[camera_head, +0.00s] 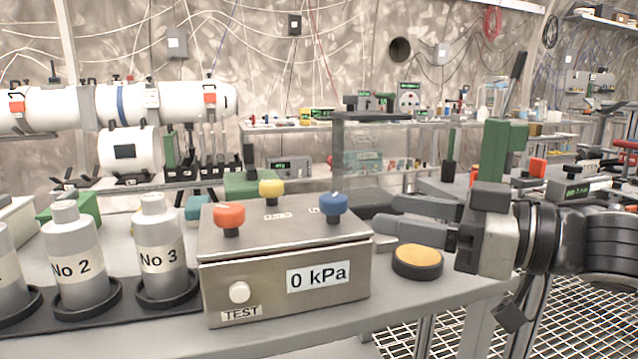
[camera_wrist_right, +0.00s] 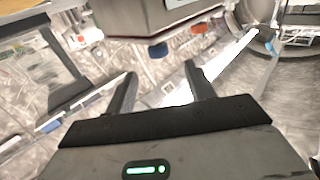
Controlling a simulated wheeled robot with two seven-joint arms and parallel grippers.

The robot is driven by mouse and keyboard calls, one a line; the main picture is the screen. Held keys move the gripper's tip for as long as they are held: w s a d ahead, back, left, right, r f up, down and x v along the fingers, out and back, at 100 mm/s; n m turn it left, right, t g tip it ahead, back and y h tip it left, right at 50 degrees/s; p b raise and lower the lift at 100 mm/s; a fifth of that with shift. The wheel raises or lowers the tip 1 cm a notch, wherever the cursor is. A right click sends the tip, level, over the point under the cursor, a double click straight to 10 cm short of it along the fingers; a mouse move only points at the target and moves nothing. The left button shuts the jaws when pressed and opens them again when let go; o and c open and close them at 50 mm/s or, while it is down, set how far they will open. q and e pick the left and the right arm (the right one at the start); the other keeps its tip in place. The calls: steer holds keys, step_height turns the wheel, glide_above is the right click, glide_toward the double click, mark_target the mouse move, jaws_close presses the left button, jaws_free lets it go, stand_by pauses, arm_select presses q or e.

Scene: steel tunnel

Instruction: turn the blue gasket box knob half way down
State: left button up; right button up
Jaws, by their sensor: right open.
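The gasket box (camera_head: 222,277) is a steel box with a lid on the table, its label reading 0 kPa. The blue knob (camera_head: 334,206) stands on the lid's right end, with an orange knob (camera_head: 229,215) and a yellow knob (camera_head: 271,188) to its left. My right gripper (camera_head: 374,213) is open and empty just right of the blue knob, its fingers pointing left toward it, apart from it. The right wrist view appears upside down; there the blue knob (camera_wrist_right: 158,50) lies just beyond the open fingertips (camera_wrist_right: 160,72). My left gripper is out of view.
A round yellow-topped button (camera_head: 417,258) sits below my right gripper. Grey bottles labelled No 2 (camera_head: 75,258) and No 3 (camera_head: 160,252) stand left of the box. A white TEST button (camera_head: 239,292) is on the box front. Shelves with equipment are behind.

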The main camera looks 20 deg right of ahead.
mark_target(331, 196)
steer(key=p+x, duration=0.1)
steer(key=p, duration=0.1)
steer(key=p+x, duration=0.3)
steer(key=p, duration=0.1)
steer(key=shift+w+a+r, duration=0.1)
steer(key=shift+w+r, duration=0.15)
steer(key=shift+r, duration=0.15)
steer(key=x, duration=0.5)
steer(key=shift+a+f+p, duration=0.1)
steer(key=shift+f+p, duration=0.3)
steer(key=shift+x, duration=0.85)
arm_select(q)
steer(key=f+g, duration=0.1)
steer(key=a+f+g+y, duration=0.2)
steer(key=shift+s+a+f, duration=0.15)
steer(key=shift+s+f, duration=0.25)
arm_select(e)
steer(key=c, duration=1)
